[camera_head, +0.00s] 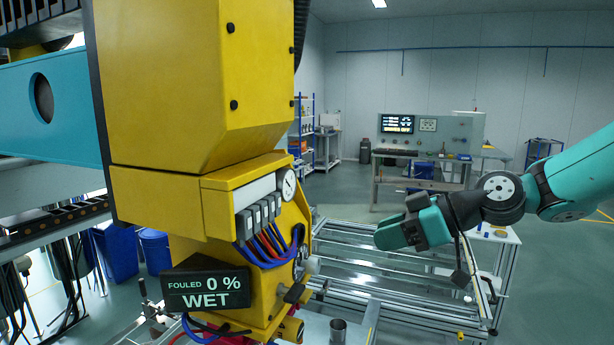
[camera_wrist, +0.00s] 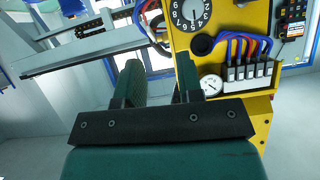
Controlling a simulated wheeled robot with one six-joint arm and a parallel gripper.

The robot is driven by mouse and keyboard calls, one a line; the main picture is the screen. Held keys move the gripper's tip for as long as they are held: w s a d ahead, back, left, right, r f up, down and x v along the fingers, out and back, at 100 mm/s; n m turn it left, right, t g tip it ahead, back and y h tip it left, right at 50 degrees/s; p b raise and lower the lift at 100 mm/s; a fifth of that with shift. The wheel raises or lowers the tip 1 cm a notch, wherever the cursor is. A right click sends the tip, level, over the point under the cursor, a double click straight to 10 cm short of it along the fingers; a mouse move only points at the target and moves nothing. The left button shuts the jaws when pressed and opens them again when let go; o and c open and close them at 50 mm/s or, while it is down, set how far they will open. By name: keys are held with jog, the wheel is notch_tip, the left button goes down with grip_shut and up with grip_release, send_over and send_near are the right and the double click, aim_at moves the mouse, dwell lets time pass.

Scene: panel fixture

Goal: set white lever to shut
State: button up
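The yellow machine (camera_head: 165,95) fills the left of the head view. A small pale knob-like part (camera_head: 312,265) sticks out from its right side, below the gauge. A darker handle-like part (camera_head: 294,293) lies just below it. I cannot tell for sure whether either is the white lever, or its position. My gripper (camera_head: 380,238) hangs right of the machine, apart from it and touching nothing. In the wrist view my gripper (camera_wrist: 159,82) shows two teal fingers with an empty gap between them. No white lever is clear in the wrist view.
A display (camera_head: 207,289) on the machine reads "FOULED 0 % WET". A round gauge (camera_head: 288,185) and a row of grey connectors (camera_head: 258,218) with red and blue cables sit on the machine's front. A metal frame (camera_head: 370,275) stands below my arm. A numbered dial (camera_wrist: 188,12) shows in the wrist view.

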notch_tip(320, 180, up, 4)
jog(key=w+p, duration=0.3)
jog(key=shift+t+y, duration=0.3)
jog(key=shift+t, duration=0.1)
jog(key=p+x, duration=0.2)
jog(key=x, duration=0.3)
jog(key=p+x, duration=0.2)
jog(key=x, duration=0.4)
jog(key=p+x, duration=0.2)
jog(key=x, duration=0.3)
jog(key=shift+s+a+f, duration=0.1)
jog(key=shift+a+f, duration=0.05)
jog(key=shift+f, duration=0.25)
grip_shut()
